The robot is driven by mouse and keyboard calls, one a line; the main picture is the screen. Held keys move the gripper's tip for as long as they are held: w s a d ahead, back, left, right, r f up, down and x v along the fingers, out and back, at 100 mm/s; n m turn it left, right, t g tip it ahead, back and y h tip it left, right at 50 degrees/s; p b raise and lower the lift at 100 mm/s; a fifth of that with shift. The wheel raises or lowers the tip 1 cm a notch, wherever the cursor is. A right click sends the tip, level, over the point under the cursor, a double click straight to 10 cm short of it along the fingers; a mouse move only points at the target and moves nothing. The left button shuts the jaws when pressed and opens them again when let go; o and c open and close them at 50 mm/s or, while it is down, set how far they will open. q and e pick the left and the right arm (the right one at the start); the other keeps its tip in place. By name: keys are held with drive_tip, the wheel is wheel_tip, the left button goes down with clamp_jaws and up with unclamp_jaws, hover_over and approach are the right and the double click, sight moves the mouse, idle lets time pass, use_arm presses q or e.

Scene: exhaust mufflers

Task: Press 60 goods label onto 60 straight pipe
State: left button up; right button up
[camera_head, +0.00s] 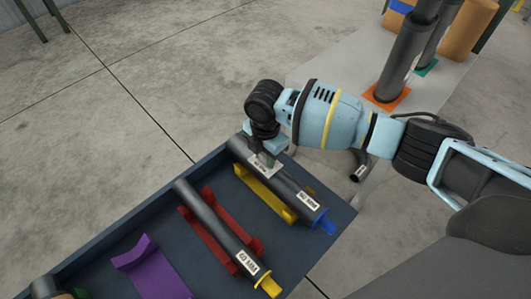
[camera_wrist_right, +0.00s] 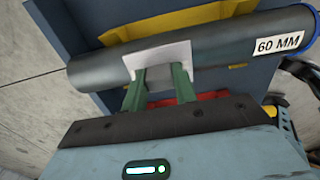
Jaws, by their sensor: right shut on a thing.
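The 60 straight pipe (camera_head: 297,191) is a dark grey tube with a blue end (camera_head: 325,224) and a "60 MM" marking. It lies in a yellow cradle (camera_head: 264,193) in a dark blue tray. The pipe also crosses the right wrist view (camera_wrist_right: 222,52). My right gripper (camera_head: 267,160) is over the pipe's upper left part. Its green fingers (camera_wrist_right: 160,78) are shut on the white goods label (camera_wrist_right: 160,60), which lies flat against the pipe's side as far as I can see. The label's print is not readable. My left gripper is not in view.
The tray (camera_head: 110,248) also holds a grey pipe (camera_head: 222,225) with a yellow end on a red cradle, and an empty purple cradle (camera_head: 150,268). A pale table (camera_head: 330,75) at upper right carries upright pipes. A bent dark pipe (camera_head: 357,172) shows beyond the tray.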

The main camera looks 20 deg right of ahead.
drive_tip(key=shift+r, duration=0.4)
drive_tip(key=shift+f, duration=0.55)
idle(0.7)
drive_tip(key=shift+r, duration=0.1)
drive_tip(key=shift+r+p, duration=1)
drive_tip(key=shift+r, duration=0.1)
drive_tip(key=shift+r+p, duration=1.75)
drive_tip(key=shift+r, duration=0.6)
